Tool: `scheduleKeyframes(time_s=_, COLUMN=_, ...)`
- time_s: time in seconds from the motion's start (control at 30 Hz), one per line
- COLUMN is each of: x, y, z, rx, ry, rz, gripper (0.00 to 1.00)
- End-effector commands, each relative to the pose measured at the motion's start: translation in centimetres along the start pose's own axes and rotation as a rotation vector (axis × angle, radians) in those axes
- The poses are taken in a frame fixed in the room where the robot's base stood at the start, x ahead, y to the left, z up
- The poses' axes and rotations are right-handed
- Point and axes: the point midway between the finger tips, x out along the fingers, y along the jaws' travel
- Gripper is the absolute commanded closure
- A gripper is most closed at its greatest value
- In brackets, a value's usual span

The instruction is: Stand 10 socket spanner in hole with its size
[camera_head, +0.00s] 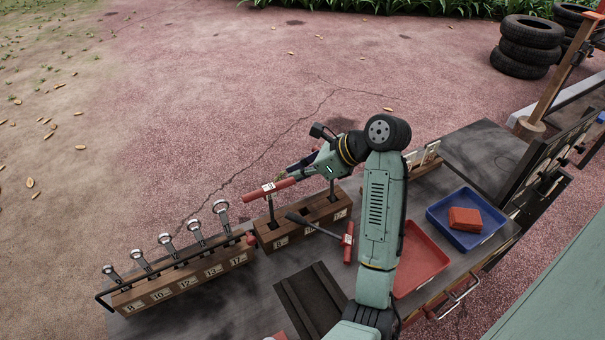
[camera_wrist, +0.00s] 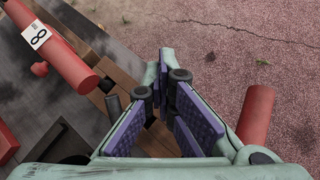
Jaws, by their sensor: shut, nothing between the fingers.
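A wooden block (camera_head: 300,222) with numbered holes stands on the cart. A red-handled T spanner marked 8 (camera_head: 269,189) stands upright in its left hole; its handle also shows in the wrist view (camera_wrist: 62,53). Another shaft (camera_head: 332,189) stands at the block's right end, under my gripper. My gripper (camera_head: 297,166) is shut and empty above the block. In the wrist view, a red handle (camera_wrist: 256,116) shows beside my gripper's purple pads (camera_wrist: 176,112).
A red tray (camera_head: 421,260) and a blue tray (camera_head: 463,236) holding a red block (camera_head: 465,219) are at the right. A dark grooved piece (camera_head: 312,300) lies in front.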

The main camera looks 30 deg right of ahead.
Motion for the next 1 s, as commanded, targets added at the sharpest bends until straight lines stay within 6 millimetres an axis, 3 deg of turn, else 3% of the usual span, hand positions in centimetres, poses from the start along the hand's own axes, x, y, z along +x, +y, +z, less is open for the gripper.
scheduleKeyframes(time_s=0.1, x=1.0, y=-0.1, z=-0.1, rx=-0.003, ry=0.004, rz=0.013, gripper=1.00)
scheduleKeyframes(time_s=0.87, x=1.4, y=-0.8, z=0.8, rx=-0.033, ry=0.006, rz=0.003, gripper=1.00)
scheduleKeyframes(time_s=1.0, x=1.3, y=-0.8, z=0.8, rx=-0.034, ry=0.006, rz=0.002, gripper=0.91)
